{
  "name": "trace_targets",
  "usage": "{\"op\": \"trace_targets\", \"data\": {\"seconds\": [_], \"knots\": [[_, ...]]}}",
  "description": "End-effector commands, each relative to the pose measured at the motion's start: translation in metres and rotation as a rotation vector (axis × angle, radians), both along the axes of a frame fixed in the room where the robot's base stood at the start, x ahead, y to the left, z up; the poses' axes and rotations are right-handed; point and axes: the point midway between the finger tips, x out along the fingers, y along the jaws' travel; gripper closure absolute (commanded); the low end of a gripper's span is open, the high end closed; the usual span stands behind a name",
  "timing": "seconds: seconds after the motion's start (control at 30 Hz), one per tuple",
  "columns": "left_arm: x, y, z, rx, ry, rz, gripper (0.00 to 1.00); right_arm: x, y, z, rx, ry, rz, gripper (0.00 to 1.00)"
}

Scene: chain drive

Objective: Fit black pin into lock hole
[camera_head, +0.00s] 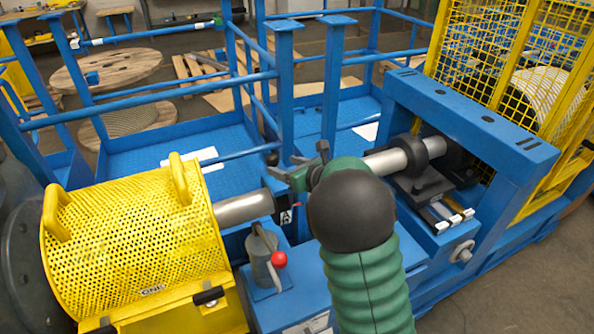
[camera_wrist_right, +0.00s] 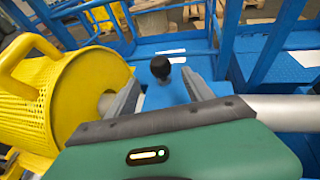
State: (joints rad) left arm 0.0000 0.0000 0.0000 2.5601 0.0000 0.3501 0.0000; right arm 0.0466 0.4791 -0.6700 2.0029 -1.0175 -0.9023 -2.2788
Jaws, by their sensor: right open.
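A black rounded knob (camera_wrist_right: 160,67), which looks like the head of the black pin, shows in the right wrist view between and just beyond the fingertips. A small dark piece (camera_head: 272,158) by the fingertips in the head view may be the same knob. My right gripper (camera_head: 283,173) is open over the blue frame, between the two grey shaft ends; its spread fingers (camera_wrist_right: 162,84) also show in the wrist view. I cannot tell whether they touch the knob. The pin's shank and the lock hole cannot be made out. My left gripper is not in view.
A yellow perforated guard (camera_head: 135,235) stands at the left, with a grey shaft (camera_head: 243,208) leaving it. A red-balled lever (camera_head: 279,259) is near the gripper. Blue posts (camera_head: 285,80) rise behind. A blue gantry (camera_head: 470,120) and yellow mesh cage (camera_head: 500,60) stand at the right.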

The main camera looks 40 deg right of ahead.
Motion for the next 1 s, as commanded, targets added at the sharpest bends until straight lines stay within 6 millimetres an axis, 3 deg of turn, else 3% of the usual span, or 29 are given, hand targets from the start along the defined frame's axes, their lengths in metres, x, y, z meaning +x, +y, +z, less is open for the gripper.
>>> {"op": "trace_targets", "data": {"seconds": [0.1,0.3,1.0], "knots": [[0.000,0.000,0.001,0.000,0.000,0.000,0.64,-0.029,-0.001,0.013,0.003,-0.004,-0.001,0.40],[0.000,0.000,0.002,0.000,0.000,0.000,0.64,-0.056,-0.001,0.021,0.001,0.000,0.001,0.40],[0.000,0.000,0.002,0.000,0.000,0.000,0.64,-0.059,-0.001,0.022,0.000,0.001,0.001,0.40]]}}
